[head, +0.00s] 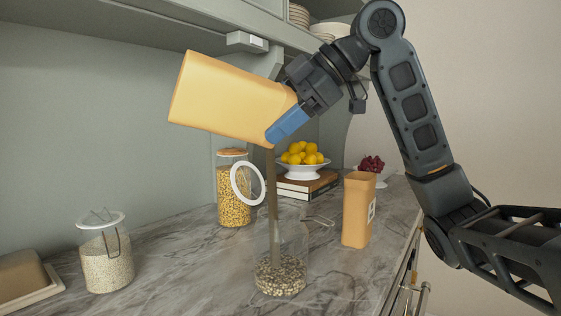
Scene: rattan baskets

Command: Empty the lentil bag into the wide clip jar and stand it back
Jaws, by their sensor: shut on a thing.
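The lentil bag (229,96), a yellow-tan packet, is held high above the counter and tilted almost on its side. My gripper (288,125) is shut on its lower right end. A brown stream of lentils (272,205) falls from that end into the wide clip jar (300,247), which is clear glass and stands on the counter below. A layer of lentils (279,277) covers the jar's bottom. The jar's round white-rimmed lid (248,184) stands open to the left. The far finger is hidden by the bag.
A pasta jar (234,205) stands behind, with a fruit bowl on books (303,167) beyond. A second tan packet (357,210) stands to the right. A grain jar (106,262) and a butter dish (25,280) are at left. A shelf (200,25) overhangs the counter (180,270).

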